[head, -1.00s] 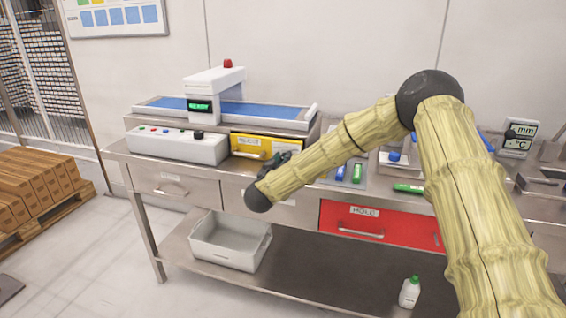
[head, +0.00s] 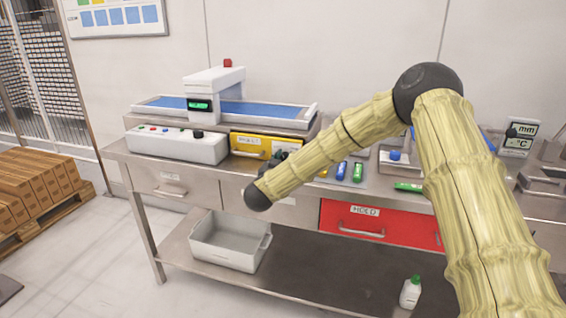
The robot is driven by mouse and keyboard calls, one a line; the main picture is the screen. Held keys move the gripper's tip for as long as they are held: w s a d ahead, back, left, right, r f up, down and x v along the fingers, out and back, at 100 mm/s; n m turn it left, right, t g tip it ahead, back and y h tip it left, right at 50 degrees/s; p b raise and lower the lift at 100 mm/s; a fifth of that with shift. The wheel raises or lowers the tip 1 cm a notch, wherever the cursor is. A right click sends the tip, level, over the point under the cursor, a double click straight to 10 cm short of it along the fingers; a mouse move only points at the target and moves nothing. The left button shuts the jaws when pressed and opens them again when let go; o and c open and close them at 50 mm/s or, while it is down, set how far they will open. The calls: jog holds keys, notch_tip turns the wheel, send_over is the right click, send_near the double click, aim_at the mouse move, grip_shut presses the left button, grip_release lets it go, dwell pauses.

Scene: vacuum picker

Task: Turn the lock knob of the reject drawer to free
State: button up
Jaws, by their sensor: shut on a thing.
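The yellow reject drawer (head: 255,143) sits under the blue-belted machine on the bench. It has a white label and a pale bar handle (head: 248,154) and looks closed. My gripper (head: 281,155) is dark and small in the head view, at the right end of the drawer front. It is shut on the lock knob there. The knob itself is hidden behind the gripper and my arm, so its turn position cannot be seen.
A control box (head: 176,144) with a black knob stands left of the drawer. A red hold drawer (head: 378,224) is below the bench top. A grey bin (head: 230,241) stands on the lower shelf.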

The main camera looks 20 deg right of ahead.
jog(key=o, duration=0.7)
jog(key=shift+o, duration=0.2)
jog(key=v, duration=1.2)
jog(key=shift+f, duration=0.1)
